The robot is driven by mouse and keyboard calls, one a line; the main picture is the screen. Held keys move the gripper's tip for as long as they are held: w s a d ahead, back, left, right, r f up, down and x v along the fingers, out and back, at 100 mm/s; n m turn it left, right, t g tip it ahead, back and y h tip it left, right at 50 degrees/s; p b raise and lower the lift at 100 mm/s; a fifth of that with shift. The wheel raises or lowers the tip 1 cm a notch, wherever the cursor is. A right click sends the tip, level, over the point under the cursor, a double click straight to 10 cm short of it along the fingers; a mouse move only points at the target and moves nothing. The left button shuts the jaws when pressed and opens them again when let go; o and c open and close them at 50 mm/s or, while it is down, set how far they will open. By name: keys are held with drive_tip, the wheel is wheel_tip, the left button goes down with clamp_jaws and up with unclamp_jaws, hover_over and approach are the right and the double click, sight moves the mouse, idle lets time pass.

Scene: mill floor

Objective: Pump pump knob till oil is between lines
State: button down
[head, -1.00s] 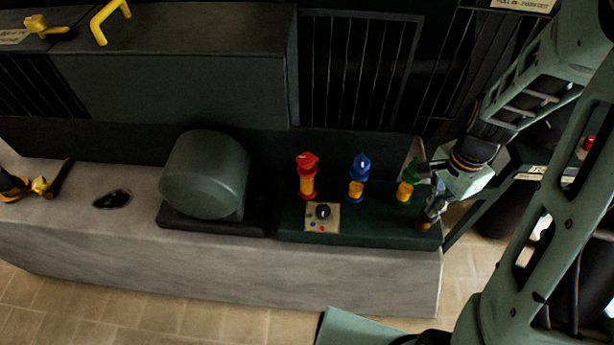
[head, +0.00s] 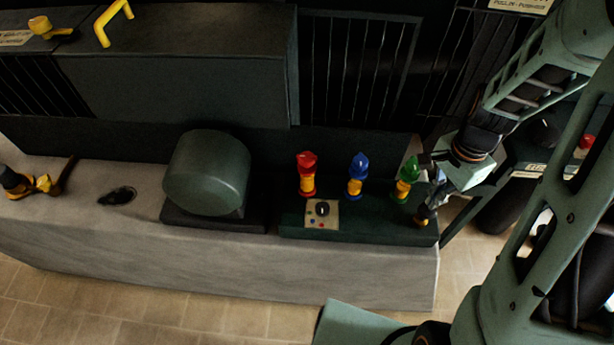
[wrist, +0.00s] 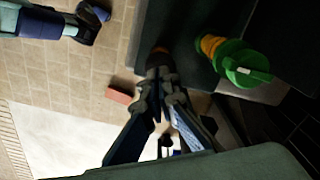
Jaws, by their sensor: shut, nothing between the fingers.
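The pump knob (head: 423,217), small and brown-orange, is at the right end of the dark green base; in the wrist view its rounded top (wrist: 158,54) is just beyond my fingertips. My gripper (head: 428,206) is shut and empty, pointing down right over the knob; its fingers (wrist: 158,76) are together in the wrist view. I cannot tell whether they touch the knob. Left of it stand the green oiler (head: 405,183), blue oiler (head: 357,178) and red oiler (head: 307,177), each with amber in its glass. The green oiler also shows in the wrist view (wrist: 240,65). Level lines are too small to see.
A big green cylinder housing (head: 205,175) stands left on the stone plinth (head: 200,255). A brick-red block (wrist: 118,96) lies on the tiled floor below.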

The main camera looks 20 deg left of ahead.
drive_tip(key=shift+r+p, duration=2)
drive_tip(key=shift+r, duration=0.55)
